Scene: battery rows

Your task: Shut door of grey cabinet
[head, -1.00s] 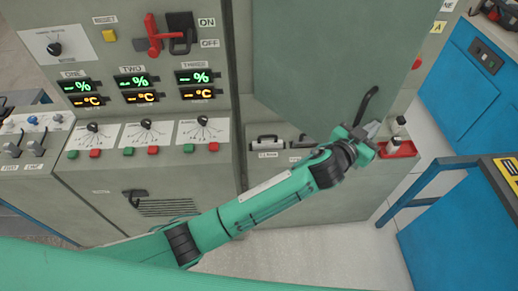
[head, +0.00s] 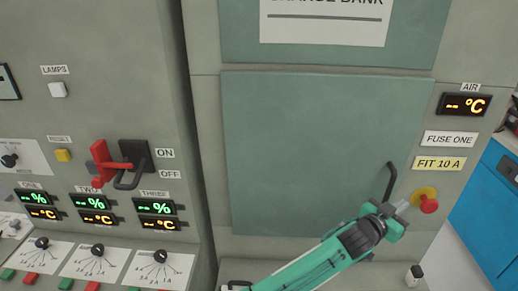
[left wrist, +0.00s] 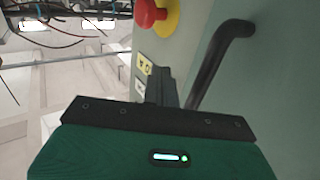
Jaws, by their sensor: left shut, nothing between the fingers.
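The grey cabinet (head: 205,120) fills the middle and right of the head view. Its grey-green door (head: 290,150) lies in the cabinet front and looks flush, with no visible gap along its edges. The black bar handle (head: 391,180) is at the door's lower right; it also shows in the left wrist view (left wrist: 213,62). My left gripper (head: 402,207) is shut and empty, just below the handle near the door's right edge. I cannot tell whether it touches the door or handle. My right gripper is out of view.
A red button on a yellow base (head: 428,204) sits close to the right of my left gripper. A red-handled switch (head: 112,165) and several displays and dials are on the left panel. A blue cabinet (head: 490,205) stands at the far right.

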